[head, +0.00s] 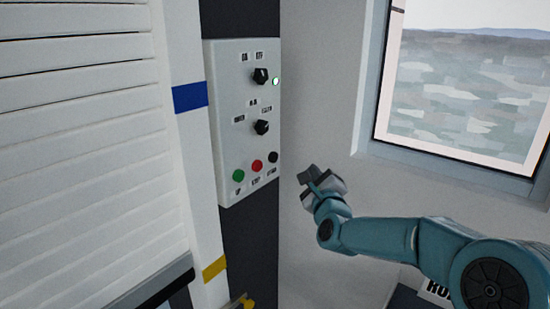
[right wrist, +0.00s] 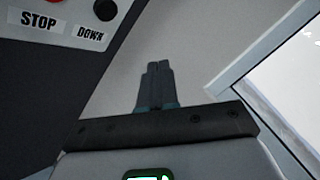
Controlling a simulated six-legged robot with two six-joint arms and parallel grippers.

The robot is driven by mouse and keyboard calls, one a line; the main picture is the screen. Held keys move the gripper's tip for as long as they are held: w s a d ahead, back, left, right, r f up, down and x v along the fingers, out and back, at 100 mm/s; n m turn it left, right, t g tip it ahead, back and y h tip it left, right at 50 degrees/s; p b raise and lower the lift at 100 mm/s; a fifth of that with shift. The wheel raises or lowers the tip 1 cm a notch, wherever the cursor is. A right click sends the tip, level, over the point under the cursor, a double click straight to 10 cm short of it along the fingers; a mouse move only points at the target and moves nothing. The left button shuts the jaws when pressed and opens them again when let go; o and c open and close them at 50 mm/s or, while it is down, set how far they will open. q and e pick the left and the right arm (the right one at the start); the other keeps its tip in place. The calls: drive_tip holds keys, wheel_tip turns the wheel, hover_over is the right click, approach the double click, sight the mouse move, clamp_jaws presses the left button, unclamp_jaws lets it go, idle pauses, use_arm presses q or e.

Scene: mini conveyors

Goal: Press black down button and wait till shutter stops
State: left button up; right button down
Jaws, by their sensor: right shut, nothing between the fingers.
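The black down button (head: 273,157) is at the bottom right of the white control panel (head: 222,95), with a red button (head: 257,166) and a green button (head: 238,176) to its left. In the right wrist view the black button (right wrist: 105,9) is at the top, above the "DOWN" label. My right gripper (head: 305,176) is shut and empty, to the right of the panel and apart from the button. It also shows in the right wrist view (right wrist: 158,66). The slatted white shutter (head: 80,140) fills the left of the head view. My left gripper is not in view.
The panel also carries two black knobs (head: 261,75) and a small lit lamp (head: 276,81). A white post with blue (head: 190,97) and yellow (head: 214,268) bands stands between shutter and panel. A window (head: 465,85) is at the upper right.

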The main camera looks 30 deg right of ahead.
sight(273, 157)
drive_tip(key=w+a+p, duration=0.3)
drive_tip(key=w+p, duration=0.2)
drive_tip(key=w, duration=0.3)
drive_tip(key=shift+a, duration=0.2)
drive_tip(key=shift+w, duration=0.1)
idle(0.5)
idle(1.6)
drive_tip(key=shift+w+a+b, duration=0.15)
drive_tip(key=shift+w+b, duration=0.25)
